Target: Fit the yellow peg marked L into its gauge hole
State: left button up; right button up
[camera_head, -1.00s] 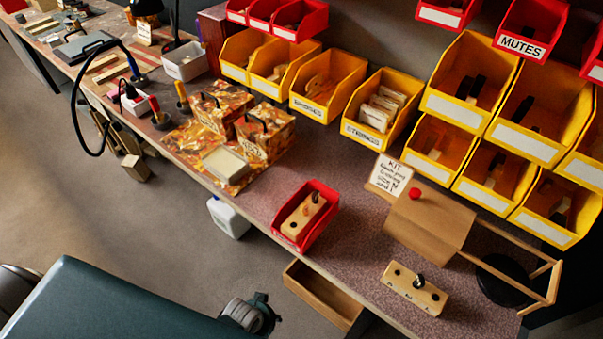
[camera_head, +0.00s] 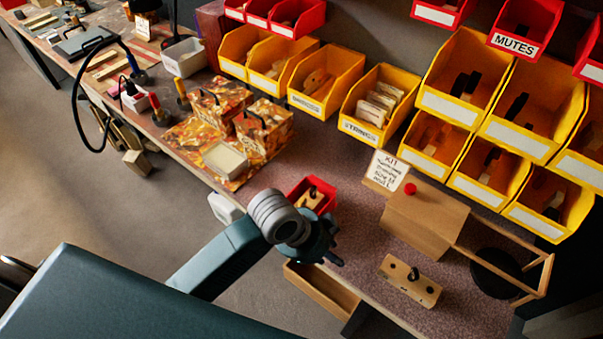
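A pale wooden block (camera_head: 400,285) with dark holes lies on the bench at the lower right, and a black peg (camera_head: 413,274) stands at its middle. Another wooden block (camera_head: 308,200) with a dark peg lies in a red bin (camera_head: 326,186) near the front edge. I cannot make out a yellow peg or a letter L. My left gripper (camera_head: 334,246) is over the front edge, in front of the red bin in the picture and left of the pale block. It hides part of the bin. Its fingers are too dark to tell open from shut. My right gripper is not in view.
A wooden box with a red knob (camera_head: 410,188) and a KIT card (camera_head: 385,170) stand behind the pale block. Yellow bins (camera_head: 375,130) line the back. A wooden frame (camera_head: 545,270) is at right. An open drawer (camera_head: 318,290) juts below the edge.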

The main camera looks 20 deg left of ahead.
pick_arm(q)
jog(key=m, duration=0.1)
jog(key=w+d+r+m, duration=0.1)
jog(key=m, duration=0.1)
jog(key=w+r+m, duration=0.1)
jog(key=m, duration=0.1)
jog(key=shift+w+d+r+g, duration=0.2)
jog(key=shift+d+r+g, duration=0.05)
jog(key=shift+d+g, duration=0.05)
notch_tip(320, 180, up, 3)
jog(key=w+a+m+g+y, duration=0.1)
jog(key=w+m, duration=0.2)
jog(key=m, duration=0.4)
jog(key=m+g+y, duration=0.1)
jog(key=m+y, duration=0.2)
jog(key=m, duration=0.8)
send_near(301, 201)
jog(key=shift+w+d, duration=0.1)
jog(key=shift+w, duration=0.05)
notch_tip(301, 201, down, 9)
jog(key=shift+p, duration=1.1)
jog(key=shift+f, duration=0.75)
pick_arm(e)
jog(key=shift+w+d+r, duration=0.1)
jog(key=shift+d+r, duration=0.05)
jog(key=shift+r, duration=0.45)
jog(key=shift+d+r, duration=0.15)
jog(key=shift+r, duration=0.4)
